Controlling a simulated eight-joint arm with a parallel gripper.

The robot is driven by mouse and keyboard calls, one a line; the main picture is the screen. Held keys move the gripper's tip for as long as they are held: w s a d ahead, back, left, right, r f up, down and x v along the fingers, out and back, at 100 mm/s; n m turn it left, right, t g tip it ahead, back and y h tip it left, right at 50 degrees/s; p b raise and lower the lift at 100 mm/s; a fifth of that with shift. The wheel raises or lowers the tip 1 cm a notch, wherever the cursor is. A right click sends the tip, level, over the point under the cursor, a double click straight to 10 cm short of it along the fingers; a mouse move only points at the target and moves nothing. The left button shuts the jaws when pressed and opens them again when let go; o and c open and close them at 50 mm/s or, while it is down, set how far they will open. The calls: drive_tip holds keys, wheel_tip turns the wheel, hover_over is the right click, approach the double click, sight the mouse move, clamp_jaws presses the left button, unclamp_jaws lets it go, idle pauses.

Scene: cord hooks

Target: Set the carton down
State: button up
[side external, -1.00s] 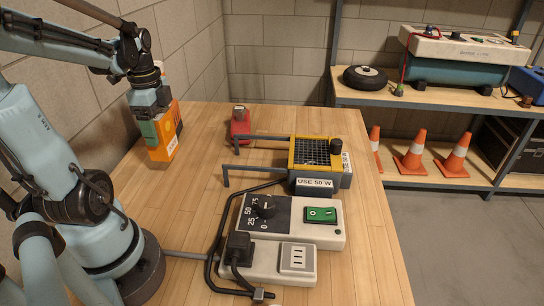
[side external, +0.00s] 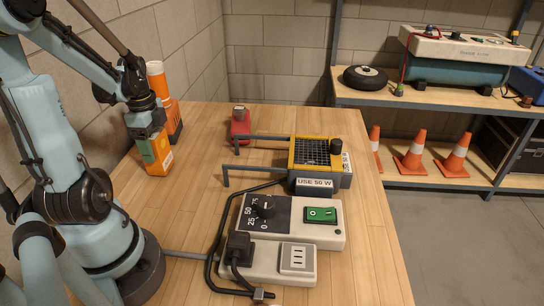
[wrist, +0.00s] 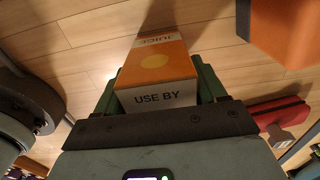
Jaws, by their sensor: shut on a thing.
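The orange and white juice carton (side external: 163,155) is upright near the left edge of the wooden table in the side view. My gripper (side external: 149,148) is shut on it, with its green fingers on either side. In the wrist view the carton (wrist: 158,62) lies between the two green fingers of my gripper (wrist: 157,80), and its "USE BY" end faces the camera. I cannot tell whether the carton's base touches the table (side external: 205,190).
An orange cylinder with a white band (side external: 157,80) and an orange and dark block (side external: 174,122) stand behind the carton. A red object (side external: 240,125), two rods, a yellow-framed heater (side external: 315,153) and a corded control box (side external: 290,222) stand to the right. Table between is clear.

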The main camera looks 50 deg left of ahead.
drive_tip(key=shift+f, duration=0.1)
drive_tip(key=o, duration=1.3)
wheel_tip(320, 180, up, 12)
drive_tip(key=shift+f, duration=0.1)
drive_tip(key=shift+w+d, duration=0.1)
drive_tip(key=w+d+f+n+t, duration=0.1)
drive_tip(key=w+d+n+t, duration=0.1)
drive_tip(key=d, duration=0.6)
drive_tip(key=w+d+f+n+t, duration=0.1)
drive_tip(key=w+d+n, duration=0.3)
drive_tip(key=d, duration=0.4)
drive_tip(key=w+d+f+n+t, duration=0.1)
drive_tip(key=w+d+n+t, duration=0.2)
drive_tip(key=d, duration=0.5)
drive_tip(key=shift+w+d+f+t, duration=0.1)
drive_tip(key=shift+w+d+t, duration=0.15)
drive_tip(key=shift+w, duration=0.3)
drive_tip(key=shift+w+d+t, duration=0.1)
drive_tip(key=shift+w+t, duration=0.25)
drive_tip(key=shift+w, duration=0.15)
